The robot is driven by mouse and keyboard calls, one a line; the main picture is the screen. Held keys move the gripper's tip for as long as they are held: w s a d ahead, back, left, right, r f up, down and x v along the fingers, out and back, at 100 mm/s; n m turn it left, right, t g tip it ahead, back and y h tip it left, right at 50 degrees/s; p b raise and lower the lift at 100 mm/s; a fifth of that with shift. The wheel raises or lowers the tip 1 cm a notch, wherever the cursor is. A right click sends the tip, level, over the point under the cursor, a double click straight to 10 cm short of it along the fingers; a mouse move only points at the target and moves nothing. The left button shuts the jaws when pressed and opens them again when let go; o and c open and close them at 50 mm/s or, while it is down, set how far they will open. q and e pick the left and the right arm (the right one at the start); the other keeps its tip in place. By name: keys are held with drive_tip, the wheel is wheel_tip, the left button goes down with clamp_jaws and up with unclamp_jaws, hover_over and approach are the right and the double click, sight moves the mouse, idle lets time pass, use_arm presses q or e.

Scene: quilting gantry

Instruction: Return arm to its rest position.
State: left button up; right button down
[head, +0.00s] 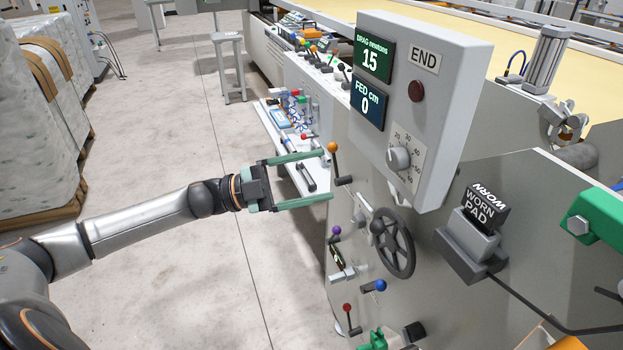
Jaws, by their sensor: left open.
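My left arm (140,224) reaches in from the lower left, stretched out toward the machine's side panel. My left gripper (327,175) is open, with its two green fingers apart and nothing visible between them. Its upper fingertip is close to the lever with the orange knob (333,147); I cannot tell whether they touch. The black handwheel (393,243) is to the right of the lower finger. My right gripper is not in view.
A control box (451,100) with displays reading 15 and 0 overhangs the panel. Levers with purple (334,230), blue (380,286) and red (347,307) knobs stick out below. A worn pad block (482,212) sits right. Wrapped stacks (50,130) stand left; the floor (180,130) between is clear.

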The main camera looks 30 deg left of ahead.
use_arm(q)
drive_tip(key=shift+f, duration=0.1)
idle(0.5)
drive_tip(key=s+d+f+n+t+y+p, duration=0.1)
drive_tip(key=s+d+f+n+t+y, duration=0.15)
drive_tip(key=f+n+y, duration=0.55)
drive_tip(key=s+d+f+n+t+y+p, duration=0.15)
drive_tip(key=d+f+n, duration=0.35)
drive_tip(key=f, duration=0.8)
drive_tip(key=s+d+f+n+g+y, duration=0.2)
drive_tip(key=s+f+n+g+y, duration=0.3)
drive_tip(key=s+f, duration=0.8)
drive_tip(key=s+n+g, duration=0.1)
drive_tip(key=s+n, duration=0.1)
drive_tip(key=shift+s+f+n+p, duration=0.2)
drive_tip(key=shift+f+n+p, duration=0.1)
drive_tip(key=shift+f+p, duration=0.1)
drive_tip(key=shift+d, duration=0.1)
